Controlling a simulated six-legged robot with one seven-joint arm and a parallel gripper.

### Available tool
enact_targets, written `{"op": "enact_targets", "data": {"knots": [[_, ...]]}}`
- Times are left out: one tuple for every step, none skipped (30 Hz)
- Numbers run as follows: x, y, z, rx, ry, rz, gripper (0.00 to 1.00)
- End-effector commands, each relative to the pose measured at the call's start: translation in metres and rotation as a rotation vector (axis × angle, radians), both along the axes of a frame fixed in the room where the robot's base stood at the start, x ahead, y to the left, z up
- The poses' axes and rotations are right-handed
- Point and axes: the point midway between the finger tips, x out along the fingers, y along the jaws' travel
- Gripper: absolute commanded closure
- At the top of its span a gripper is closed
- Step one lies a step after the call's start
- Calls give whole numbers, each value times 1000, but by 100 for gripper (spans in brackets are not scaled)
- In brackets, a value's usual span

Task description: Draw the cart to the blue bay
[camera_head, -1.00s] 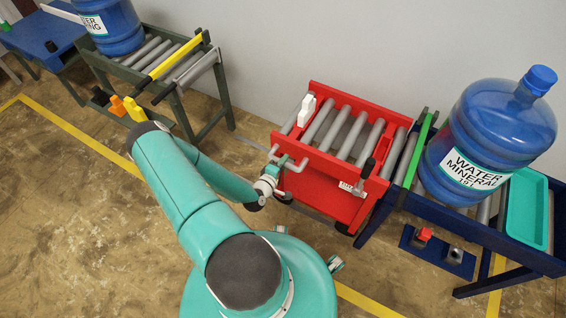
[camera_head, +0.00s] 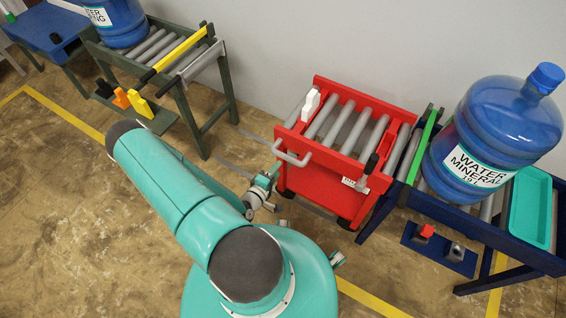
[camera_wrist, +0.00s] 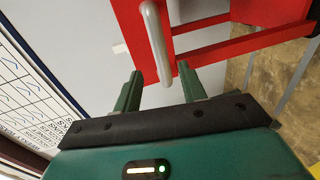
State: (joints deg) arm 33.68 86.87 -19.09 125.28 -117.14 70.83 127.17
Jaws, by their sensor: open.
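The red cart (camera_head: 335,168) with grey rollers stands upright against the left end of the dark blue roller stand (camera_head: 407,190). A grey bar handle (camera_head: 292,160) sticks out from its left end. My gripper (camera_head: 264,188) is open and empty, below and left of that handle in the head view. In the wrist view, the handle (camera_wrist: 155,40) shows just beyond the open fingertips of my gripper (camera_wrist: 158,78), roughly in line with the gap and apart from them.
A blue jug (camera_head: 495,130) and a teal tray (camera_head: 530,210) are on the blue stand. At left, a green roller stand (camera_head: 200,125) carries another jug (camera_head: 118,25). A blue table (camera_head: 45,35) is farther left. Open floor (camera_head: 60,200) lies at lower left.

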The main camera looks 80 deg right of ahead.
Motion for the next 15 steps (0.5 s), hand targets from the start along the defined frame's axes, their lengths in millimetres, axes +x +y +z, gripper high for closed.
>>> {"op": "enact_targets", "data": {"knots": [[5, 10, 2, 2, 0, 3, 59], [7, 15, 3, 2, 0, 2, 59], [10, 22, 5, 2, 1, 2, 59], [12, 26, 6, 2, 0, 1, 59], [14, 30, 6, 2, -1, 1, 59], [15, 34, 8, 1, -1, 1, 59], [17, 37, 9, 0, 0, 1, 59], [17, 40, 9, 0, 0, 1, 59], [18, 42, 10, 1, -1, 1, 59], [19, 43, 10, 1, 0, 0, 59], [19, 44, 10, 1, 0, 0, 59], [19, 45, 10, 0, 0, 0, 59], [19, 45, 10, 0, -1, -1, 59], [19, 45, 10, 0, -1, -1, 59], [19, 45, 10, 0, -1, -1, 59]]}}
